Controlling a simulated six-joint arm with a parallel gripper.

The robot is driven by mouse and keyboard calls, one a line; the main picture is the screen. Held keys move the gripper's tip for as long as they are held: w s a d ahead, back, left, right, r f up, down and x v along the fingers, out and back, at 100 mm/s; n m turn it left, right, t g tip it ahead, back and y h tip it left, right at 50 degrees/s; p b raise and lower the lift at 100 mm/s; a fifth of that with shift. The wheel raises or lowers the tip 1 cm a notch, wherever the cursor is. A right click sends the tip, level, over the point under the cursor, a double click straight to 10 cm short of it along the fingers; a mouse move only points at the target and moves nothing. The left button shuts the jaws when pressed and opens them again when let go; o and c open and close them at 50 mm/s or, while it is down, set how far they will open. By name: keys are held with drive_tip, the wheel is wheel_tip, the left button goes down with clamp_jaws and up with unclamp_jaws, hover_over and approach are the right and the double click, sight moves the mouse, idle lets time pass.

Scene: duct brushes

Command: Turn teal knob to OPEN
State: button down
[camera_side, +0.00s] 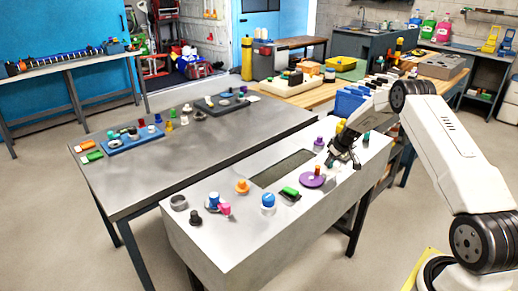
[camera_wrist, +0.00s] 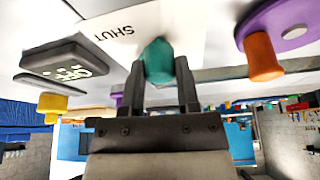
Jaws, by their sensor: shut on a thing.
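The teal knob (camera_wrist: 159,62) stands in front of a white plate (camera_wrist: 120,32) printed SHUT, which reads upside down in the wrist view. My gripper (camera_wrist: 159,80) has its two dark fingers closed on the knob, one on each side. No OPEN mark is readable.
A purple disc with an orange peg (camera_wrist: 263,58) is close on the right in the wrist view. A dark block marked OFF (camera_wrist: 68,66) and a yellow knob (camera_wrist: 52,106) are on the left. A rectangular recess (camera_side: 283,168) and several other controls are on the box.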

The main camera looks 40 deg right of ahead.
drive_tip(key=n+y, duration=0.2)
drive_tip(key=n, duration=0.3)
drive_tip(key=shift+d+n, duration=0.1)
drive_tip(key=shift+n, duration=0.2)
drive_tip(key=n+g+y, duration=0.1)
drive_tip(key=n, duration=0.3)
drive_tip(key=shift+n+y, duration=0.3)
drive_tip(key=shift+y, duration=0.1)
drive_tip(key=shift+c, duration=1.7)
unclamp_jaws()
drive_tip(key=shift+d+r, duration=0.1)
drive_tip(key=shift+r, duration=0.05)
drive_tip(key=v, duration=0.7)
drive_tip(key=shift+r, duration=0.25)
